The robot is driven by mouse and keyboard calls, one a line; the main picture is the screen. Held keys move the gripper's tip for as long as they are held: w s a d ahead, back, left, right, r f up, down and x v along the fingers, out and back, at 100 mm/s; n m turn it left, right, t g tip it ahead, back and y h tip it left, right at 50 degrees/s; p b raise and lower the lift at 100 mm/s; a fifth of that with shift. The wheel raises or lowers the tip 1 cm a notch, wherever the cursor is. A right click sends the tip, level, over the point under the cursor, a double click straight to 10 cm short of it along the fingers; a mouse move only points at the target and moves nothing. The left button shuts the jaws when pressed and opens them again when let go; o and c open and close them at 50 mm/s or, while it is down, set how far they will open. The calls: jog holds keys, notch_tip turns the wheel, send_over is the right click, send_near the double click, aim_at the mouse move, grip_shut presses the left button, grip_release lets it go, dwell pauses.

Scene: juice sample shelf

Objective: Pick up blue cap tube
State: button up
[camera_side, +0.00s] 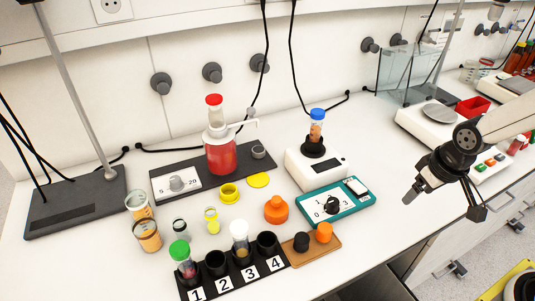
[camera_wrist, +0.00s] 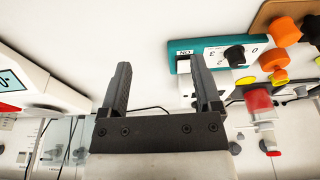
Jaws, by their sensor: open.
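The blue cap tube (camera_side: 317,125) stands upright in the black holder of a white mixer (camera_side: 301,178) near the back of the bench. Its contents look orange-brown. I cannot make out the tube in the wrist view. My gripper (camera_side: 444,204) is to the right of the tube and mixer in the side view, above the right part of the bench and well apart from them. In the wrist view my gripper (camera_wrist: 160,72) has its two black fingers wide apart with nothing between them.
A teal control box (camera_side: 336,202) sits in front of the mixer and also shows in the wrist view (camera_wrist: 225,43). A numbered black rack (camera_side: 235,277) with tubes stands at the front. A red bottle dispenser (camera_side: 221,155) is left of the mixer. A white balance (camera_side: 432,122) stands behind my gripper.

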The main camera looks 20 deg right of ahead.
dwell(0.3)
jog(key=n+g, duration=0.2)
jog(key=n, duration=0.6)
send_near(318, 111)
jog(key=f, duration=0.5)
jog(key=shift+s+d, duration=0.2)
jog(key=shift+w+a+r+n+g, duration=0.3)
jog(key=shift+w+a+n, duration=0.05)
jog(key=shift+w+n, duration=0.15)
jog(key=shift+s+f, duration=0.1)
jog(key=shift+f, duration=1.25)
jog(key=shift+d+f, duration=0.1)
jog(key=shift+f, duration=2.5)
